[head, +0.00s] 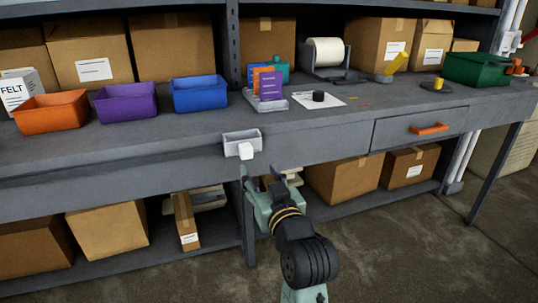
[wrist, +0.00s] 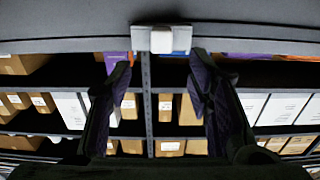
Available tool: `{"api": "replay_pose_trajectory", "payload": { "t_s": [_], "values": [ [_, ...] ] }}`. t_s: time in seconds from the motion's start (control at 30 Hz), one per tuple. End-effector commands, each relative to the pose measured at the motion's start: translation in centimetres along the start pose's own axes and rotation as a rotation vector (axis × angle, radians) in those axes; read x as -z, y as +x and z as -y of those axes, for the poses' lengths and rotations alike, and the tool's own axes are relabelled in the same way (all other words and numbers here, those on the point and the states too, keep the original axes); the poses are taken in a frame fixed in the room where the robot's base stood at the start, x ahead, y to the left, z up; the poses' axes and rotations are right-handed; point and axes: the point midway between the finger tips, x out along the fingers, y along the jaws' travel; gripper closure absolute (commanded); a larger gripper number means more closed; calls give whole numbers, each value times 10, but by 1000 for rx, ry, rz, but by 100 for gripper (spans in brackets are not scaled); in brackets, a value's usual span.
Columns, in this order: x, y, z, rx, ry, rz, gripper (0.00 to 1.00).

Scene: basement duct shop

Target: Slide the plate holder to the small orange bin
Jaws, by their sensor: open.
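The small orange bin (head: 50,113) stands on the bench at the far left. A light grey rack with upright purple and orange plates (head: 267,88), which looks like the plate holder, stands on the bench right of the blue bin. A small grey trough-like piece (head: 240,136) with a white block (head: 246,152) on its front sits at the bench's front edge. My gripper (head: 260,173) is open and empty, just below and in front of that block. In the wrist view the white block (wrist: 161,42) shows above and between my fingertips (wrist: 160,66), apart from them.
A purple bin (head: 126,103) and a blue bin (head: 200,95) stand between the orange bin and the rack. A paper with a black round piece (head: 318,97) lies right of the rack. A drawer with an orange handle (head: 428,129) is at right.

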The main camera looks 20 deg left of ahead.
Motion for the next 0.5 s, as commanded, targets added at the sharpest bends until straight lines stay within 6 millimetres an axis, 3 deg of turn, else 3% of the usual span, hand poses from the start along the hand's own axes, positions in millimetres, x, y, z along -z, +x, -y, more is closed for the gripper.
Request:
{"api": "replay_pose_trajectory", "payload": {
  "t_s": [0.5],
  "values": [
    [2, 86, 1, 2, -1, -1, 53]
  ]
}}
